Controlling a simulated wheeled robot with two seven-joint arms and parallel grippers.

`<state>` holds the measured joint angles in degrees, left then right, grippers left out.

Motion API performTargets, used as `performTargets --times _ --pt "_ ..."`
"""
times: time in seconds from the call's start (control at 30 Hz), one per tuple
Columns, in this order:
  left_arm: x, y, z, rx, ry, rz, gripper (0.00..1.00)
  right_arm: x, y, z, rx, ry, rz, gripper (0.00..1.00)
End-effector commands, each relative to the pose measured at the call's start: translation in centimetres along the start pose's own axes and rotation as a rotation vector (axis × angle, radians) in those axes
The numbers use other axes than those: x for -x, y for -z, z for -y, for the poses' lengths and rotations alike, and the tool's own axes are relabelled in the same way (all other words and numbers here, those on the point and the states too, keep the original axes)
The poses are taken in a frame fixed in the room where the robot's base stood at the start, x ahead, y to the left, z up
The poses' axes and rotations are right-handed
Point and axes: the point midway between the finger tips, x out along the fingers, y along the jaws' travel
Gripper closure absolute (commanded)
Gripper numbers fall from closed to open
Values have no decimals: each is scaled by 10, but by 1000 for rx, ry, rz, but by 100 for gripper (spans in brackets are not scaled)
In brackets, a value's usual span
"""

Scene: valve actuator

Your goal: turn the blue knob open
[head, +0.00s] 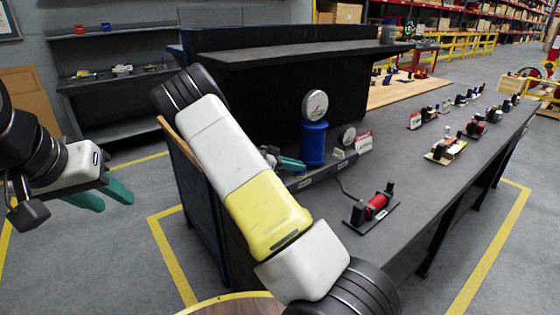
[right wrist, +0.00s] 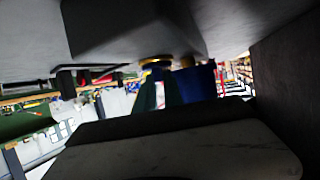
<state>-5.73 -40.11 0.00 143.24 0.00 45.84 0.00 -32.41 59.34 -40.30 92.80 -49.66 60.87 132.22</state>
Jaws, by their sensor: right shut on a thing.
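A blue cylinder (head: 313,143) with a round white-faced gauge (head: 315,104) on top stands upright on a low dark shelf along the bench. My right arm crosses the middle of the head view and hides part of the bench. My right gripper (head: 292,164) reaches to the left side of the cylinder, its teal fingers shut on the blue knob, which is mostly hidden there. In the dark right wrist view, a blue surface (right wrist: 196,84) shows beside a teal finger. My left gripper (head: 110,197) is open and empty at the far left, away from the bench.
A small gauge (head: 346,135) and a red-white sign (head: 364,142) stand right of the cylinder. A red-and-black device (head: 374,206) lies nearer on the bench. Several small devices line the bench to the right. A dark overhead shelf (head: 300,50) is behind.

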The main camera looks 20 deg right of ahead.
Motion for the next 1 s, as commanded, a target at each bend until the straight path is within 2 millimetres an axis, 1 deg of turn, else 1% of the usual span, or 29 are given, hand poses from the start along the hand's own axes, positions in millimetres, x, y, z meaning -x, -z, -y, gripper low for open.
performTargets --times 0.23,0.5,0.7,1.0 --pt "0 0 0 0 0 0 64 2 0 -4 68 160 0 100" --pt "0 0 0 0 0 0 64 1 0 -5 115 273 -1 100" --pt "0 0 0 0 0 0 64 1 0 -4 128 307 -1 100" --pt "0 0 0 0 0 0 64 0 0 -4 128 311 0 100"
